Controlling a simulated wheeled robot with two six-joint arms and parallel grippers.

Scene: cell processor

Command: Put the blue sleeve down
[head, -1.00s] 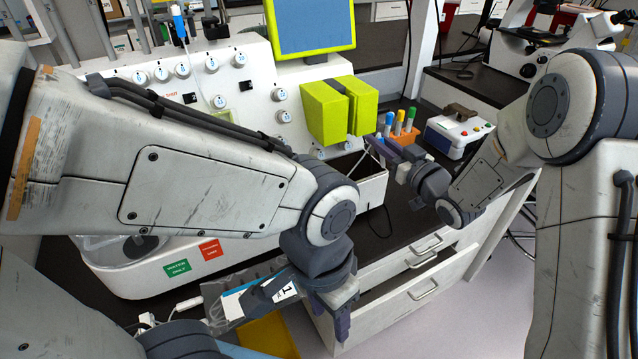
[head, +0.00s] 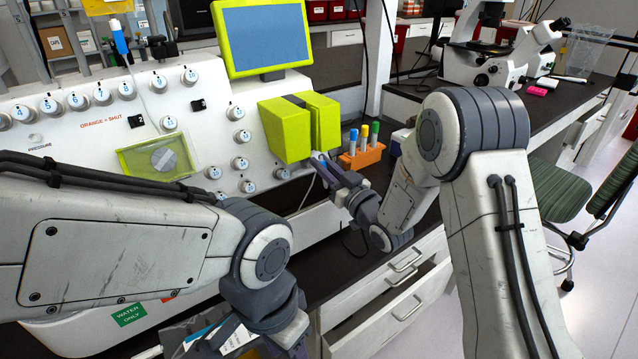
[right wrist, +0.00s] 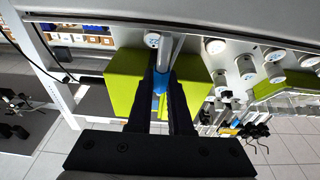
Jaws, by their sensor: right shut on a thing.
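The blue sleeve (right wrist: 160,82) is a small bright blue piece between the two dark fingers of my right gripper (right wrist: 160,98) in the right wrist view. A pale rod or tube runs up from it between two lime-green blocks. In the head view my right gripper (head: 326,166) is just below the lime-green block pair (head: 298,128) on the machine's front; the sleeve is mostly hidden there. My left gripper (head: 262,338) is at the bottom of the head view, its fingers apart, partly cut off by the frame edge.
An orange rack (head: 361,157) with blue, yellow and green capped tubes stands just right of my right gripper. The white machine (head: 60,135) with knobs and a screen (head: 264,36) fills the left. Drawers (head: 400,285) lie below. A microscope (head: 490,60) stands at the back right.

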